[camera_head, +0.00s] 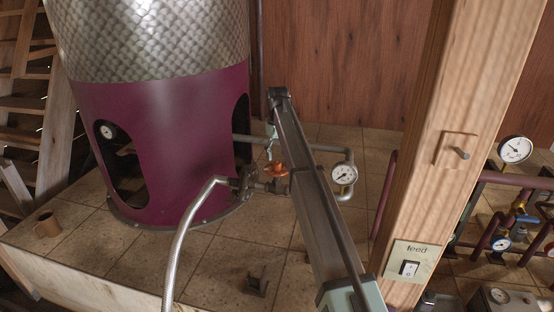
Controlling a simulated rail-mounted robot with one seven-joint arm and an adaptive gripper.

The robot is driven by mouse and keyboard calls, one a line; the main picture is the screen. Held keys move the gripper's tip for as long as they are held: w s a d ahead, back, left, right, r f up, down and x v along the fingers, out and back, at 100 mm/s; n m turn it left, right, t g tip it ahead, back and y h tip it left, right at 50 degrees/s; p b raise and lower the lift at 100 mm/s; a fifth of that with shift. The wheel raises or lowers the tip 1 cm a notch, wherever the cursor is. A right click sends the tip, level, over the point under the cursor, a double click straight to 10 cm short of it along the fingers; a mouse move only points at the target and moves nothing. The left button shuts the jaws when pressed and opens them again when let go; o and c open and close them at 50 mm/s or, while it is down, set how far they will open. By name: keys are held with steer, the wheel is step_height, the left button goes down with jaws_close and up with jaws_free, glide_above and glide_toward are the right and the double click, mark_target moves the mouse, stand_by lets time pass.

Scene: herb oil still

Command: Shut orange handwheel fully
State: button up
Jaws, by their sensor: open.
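The orange handwheel (280,171) sits on a small valve in the pipework just right of the still's purple base. It is small in this view, and how far it is turned cannot be told. My gripper (270,150) hangs down from the far end of my arm, directly above the handwheel. It is open, with its fingertips close to the wheel's upper side. Whether they touch the wheel cannot be made out. My arm crosses in front of the pipe just right of the wheel.
The still (165,140) stands close on the left. A pressure gauge (344,174) is on the pipe to the right. A silver hose (180,245) curves down in front. A wooden post (440,130) with a feed switch (409,269) stands at right.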

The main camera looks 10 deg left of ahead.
mark_target(277, 162)
steer(key=shift+f+p, duration=0.5)
steer(key=shift+f, duration=1.8)
steer(key=c, duration=1.2)
